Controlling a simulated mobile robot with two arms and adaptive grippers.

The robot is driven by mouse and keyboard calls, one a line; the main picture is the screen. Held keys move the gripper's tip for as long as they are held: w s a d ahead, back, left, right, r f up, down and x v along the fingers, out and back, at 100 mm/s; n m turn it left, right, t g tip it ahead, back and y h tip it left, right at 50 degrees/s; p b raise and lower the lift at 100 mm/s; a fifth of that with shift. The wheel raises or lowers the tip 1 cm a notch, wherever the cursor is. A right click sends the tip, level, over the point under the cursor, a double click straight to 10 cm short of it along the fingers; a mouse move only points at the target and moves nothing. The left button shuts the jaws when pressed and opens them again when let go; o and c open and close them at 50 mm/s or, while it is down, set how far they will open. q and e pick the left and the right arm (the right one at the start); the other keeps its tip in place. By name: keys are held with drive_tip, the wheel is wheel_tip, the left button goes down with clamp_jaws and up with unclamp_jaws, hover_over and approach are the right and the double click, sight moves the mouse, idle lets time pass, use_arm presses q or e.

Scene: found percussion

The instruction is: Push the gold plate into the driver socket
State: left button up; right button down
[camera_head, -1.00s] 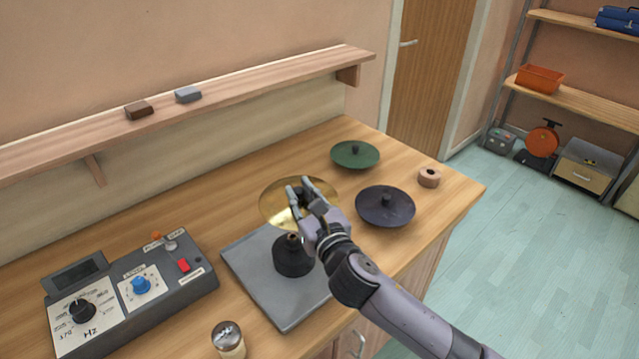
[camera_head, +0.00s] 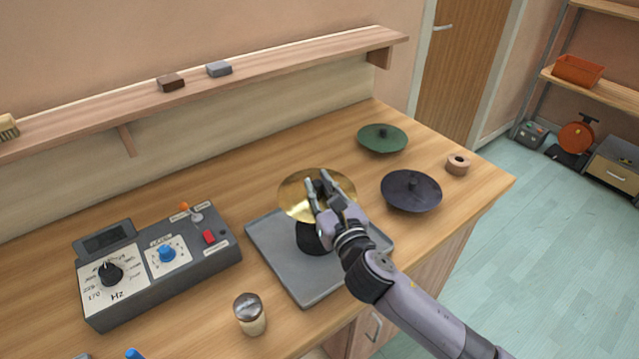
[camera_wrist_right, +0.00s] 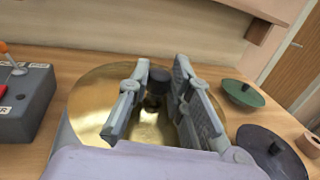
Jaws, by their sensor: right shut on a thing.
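The gold plate (camera_head: 293,200) is a round, shiny disc with a dark knob at its centre, also visible in the right wrist view (camera_wrist_right: 92,104). My right gripper (camera_head: 316,184) is shut on this knob (camera_wrist_right: 158,80), one finger on each side. The plate is over the black driver (camera_head: 312,239), which stands on a grey tray (camera_head: 283,268). The plate and gripper hide the driver's top and socket, so I cannot tell whether the plate touches it. My left gripper is not in view.
A dark plate (camera_head: 411,192), a green plate (camera_head: 382,139) and a tape roll (camera_head: 457,165) lie to the right on the bench. A control box (camera_head: 150,275) is at the left, a shaker jar (camera_head: 249,314) in front. A wall shelf (camera_head: 300,66) runs behind.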

sight(319, 197)
drive_tip(key=shift+f+b, duration=0.9)
drive_tip(key=shift+f, duration=0.7)
drive_tip(key=shift+p, duration=0.8)
idle(0.5)
drive_tip(key=shift+f+b, duration=1.1)
drive_tip(key=shift+f, duration=0.6)
drive_tip(key=c, duration=1.4)
unclamp_jaws()
drive_tip(key=shift+o, duration=0.2)
drive_tip(key=shift+s, duration=0.1)
drive_tip(key=v, duration=1.2)
